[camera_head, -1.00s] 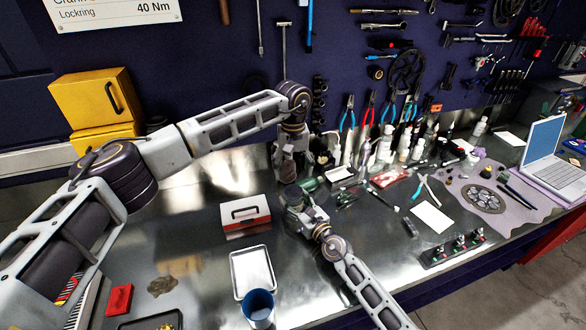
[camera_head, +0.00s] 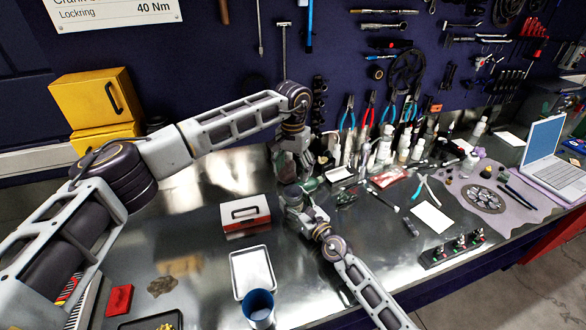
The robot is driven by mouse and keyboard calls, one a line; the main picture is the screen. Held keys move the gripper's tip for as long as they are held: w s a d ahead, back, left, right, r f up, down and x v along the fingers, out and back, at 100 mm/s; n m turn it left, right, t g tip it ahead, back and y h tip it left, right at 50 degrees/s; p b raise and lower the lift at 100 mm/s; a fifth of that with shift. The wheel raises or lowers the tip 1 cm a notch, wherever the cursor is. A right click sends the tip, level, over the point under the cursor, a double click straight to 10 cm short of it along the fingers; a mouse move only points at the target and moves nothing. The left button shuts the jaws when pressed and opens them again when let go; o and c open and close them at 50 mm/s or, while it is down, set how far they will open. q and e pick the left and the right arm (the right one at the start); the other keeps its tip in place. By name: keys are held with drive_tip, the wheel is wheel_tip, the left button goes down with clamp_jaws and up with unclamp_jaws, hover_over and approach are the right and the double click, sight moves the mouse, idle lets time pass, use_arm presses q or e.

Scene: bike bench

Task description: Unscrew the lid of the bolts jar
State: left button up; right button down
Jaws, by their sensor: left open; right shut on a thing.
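My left gripper (camera_head: 288,172) points down from its raised wrist near the bench's middle, with its jaws open. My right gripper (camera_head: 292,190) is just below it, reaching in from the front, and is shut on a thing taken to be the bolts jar. The two grippers almost meet and hide the jar and its lid. I cannot tell whether the lid is on, or whether the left fingers touch it. A green item (camera_head: 312,185) shows just right of the grippers; its shape is unclear.
A red and white box (camera_head: 245,222) stands left of my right gripper. A white tray (camera_head: 252,270) and a blue cup (camera_head: 259,306) are in front. Bottles (camera_head: 384,150) and pliers stand at the right. A white card (camera_head: 432,217) lies right on the metal bench.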

sight(293, 190)
use_arm(q)
drive_tip(key=shift+f, duration=0.2)
drive_tip(key=shift+f, duration=3.85)
drive_tip(key=shift+c, duration=0.3)
drive_tip(key=c, duration=1)
drive_tip(key=shift+n, duration=0.3)
